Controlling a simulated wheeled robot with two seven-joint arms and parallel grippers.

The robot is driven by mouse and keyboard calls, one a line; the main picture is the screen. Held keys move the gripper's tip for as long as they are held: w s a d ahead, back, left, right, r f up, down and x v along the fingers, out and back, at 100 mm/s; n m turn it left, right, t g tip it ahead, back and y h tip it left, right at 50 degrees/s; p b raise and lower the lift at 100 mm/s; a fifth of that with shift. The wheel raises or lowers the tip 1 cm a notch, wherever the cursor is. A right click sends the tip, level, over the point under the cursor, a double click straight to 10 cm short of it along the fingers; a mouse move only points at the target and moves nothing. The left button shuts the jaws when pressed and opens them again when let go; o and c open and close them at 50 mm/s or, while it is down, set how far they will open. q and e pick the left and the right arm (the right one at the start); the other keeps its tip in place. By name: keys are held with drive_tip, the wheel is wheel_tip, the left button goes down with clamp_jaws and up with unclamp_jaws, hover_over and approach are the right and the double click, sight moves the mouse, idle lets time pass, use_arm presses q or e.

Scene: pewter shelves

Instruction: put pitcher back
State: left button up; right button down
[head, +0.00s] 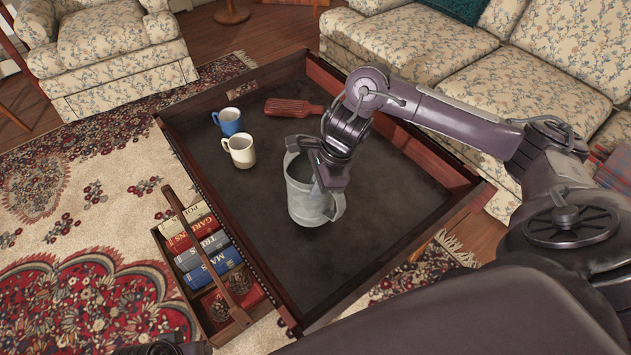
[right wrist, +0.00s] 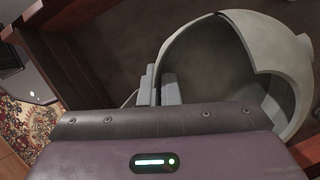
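The pitcher (head: 308,203) is a grey, weathered metal vessel with a handle on its right side in the head view. It is over the dark tray-like table top (head: 290,268); I cannot tell whether it touches the surface. My right gripper (head: 323,172) is at its rim. In the right wrist view, the pitcher (right wrist: 277,50) shows its open mouth, and the grey fingers (right wrist: 160,88) are close together with its wall between them, one inside and one outside. Only a dark part of my left arm shows at the bottom edge of the head view; no left fingers show.
A blue mug (head: 229,122) and a cream mug (head: 240,151) stand on the table's left side. A red-brown paddle-like object (head: 293,107) lies near its back. Raised wooden sides edge the table. A wooden carrier (head: 240,318) with books is at left. Sofas stand behind.

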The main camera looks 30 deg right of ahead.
sight(313, 203)
wheel_tip(313, 203, down, 3)
drive_tip(key=shift+w+f+b, duration=0.1)
drive_tip(key=shift+b, duration=0.25)
drive_tip(key=shift+f, duration=0.3)
drive_tip(key=c, duration=2)
unclamp_jaws()
drive_tip(key=shift+f, duration=0.1)
drive_tip(key=o, duration=0.3)
use_arm(q)
drive_tip(key=shift+w+d+f+t, duration=0.15)
drive_tip(key=shift+d+t, duration=0.15)
drive_tip(key=shift+d, duration=0.15)
